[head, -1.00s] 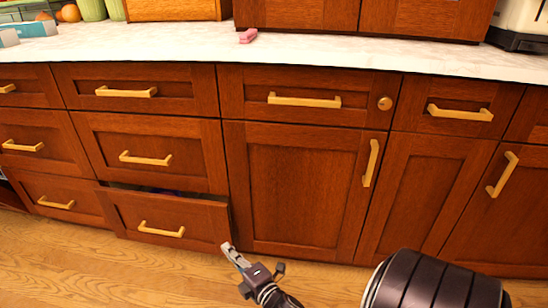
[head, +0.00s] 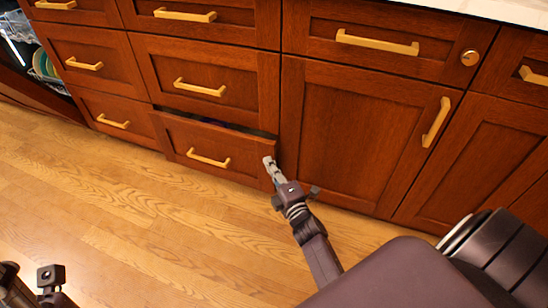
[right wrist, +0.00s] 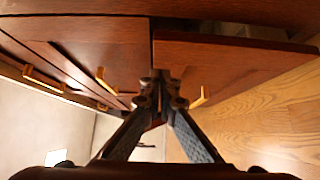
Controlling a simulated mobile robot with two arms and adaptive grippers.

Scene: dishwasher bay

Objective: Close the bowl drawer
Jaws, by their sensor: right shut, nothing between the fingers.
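The bowl drawer (head: 225,147) is the bottom wood-front drawer with a gold bar handle (head: 208,158). It stands slightly open, with a thin dark gap along its top edge; its contents are too dark to tell. My right gripper (head: 267,162) is shut and empty, its tips at the right end of the drawer front. Whether they touch it I cannot tell. In the right wrist view the shut fingertips (right wrist: 161,82) are close to the drawer front (right wrist: 235,52). Part of my left gripper (head: 48,278) shows in the lower left corner; its fingers cannot be made out.
A closed drawer (head: 205,75) is directly above, and a closed cabinet door (head: 345,135) stands to the right. An open dishwasher with dishes (head: 45,65) shows at the upper left. The wood floor (head: 130,215) in front is clear.

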